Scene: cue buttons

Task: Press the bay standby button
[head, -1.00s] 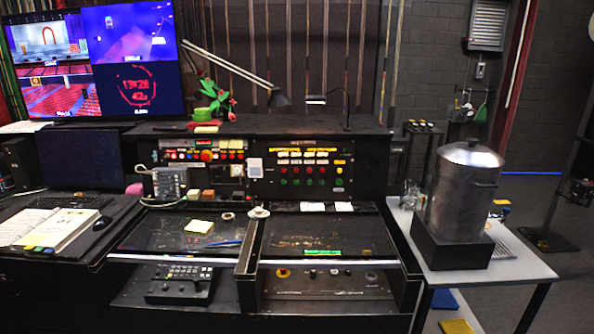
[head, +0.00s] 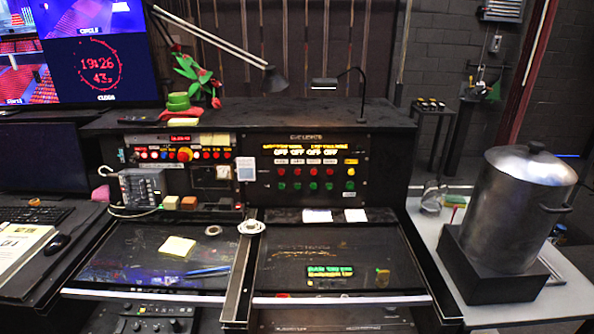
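The cue lights panel (head: 265,180) is a black upright face at the back of the desk, right of centre in the head view. Below the display are pale labels too small to read, and rows of small red and green buttons (head: 313,185). A yellow button (head: 350,171) sits at the right end. I cannot tell which button is the bay standby one. Neither of my grippers is in view, and nothing touches the panel.
A white-bordered card (head: 246,169) hangs at the panel's left edge. A grey keypad box (head: 143,187) stands further left. A desk lamp (head: 275,79) reaches over the top. A large metal pot (head: 505,210) stands on the right side table. The sloping desktop (head: 330,240) is mostly clear.

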